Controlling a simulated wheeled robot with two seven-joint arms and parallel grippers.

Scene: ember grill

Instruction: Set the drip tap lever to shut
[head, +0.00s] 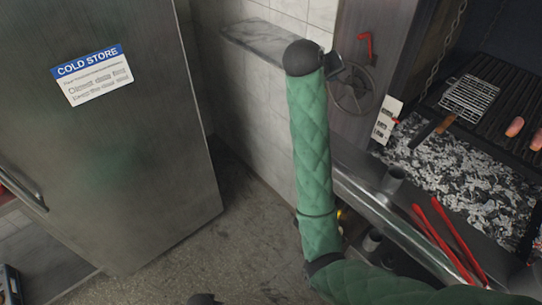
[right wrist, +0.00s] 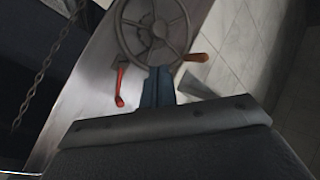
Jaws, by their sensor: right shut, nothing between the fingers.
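A red lever (head: 368,47) on a dark square pivot is fixed to the metal panel beside the grill; it also shows in the right wrist view (right wrist: 121,86). I cannot tell whether this is the drip tap lever; no label on it is readable. My right gripper (right wrist: 158,72) is shut and empty, its fingertips over the rim of a spoked handwheel, with the red lever to their left. In the head view the right gripper (head: 338,68) is mostly hidden behind my green-sleeved wrist. My left gripper is not in view.
The handwheel (head: 353,91) has a wooden handle (right wrist: 196,57). A cold store door (head: 130,160) stands left. A stone shelf (head: 270,42) juts from the tiled wall.

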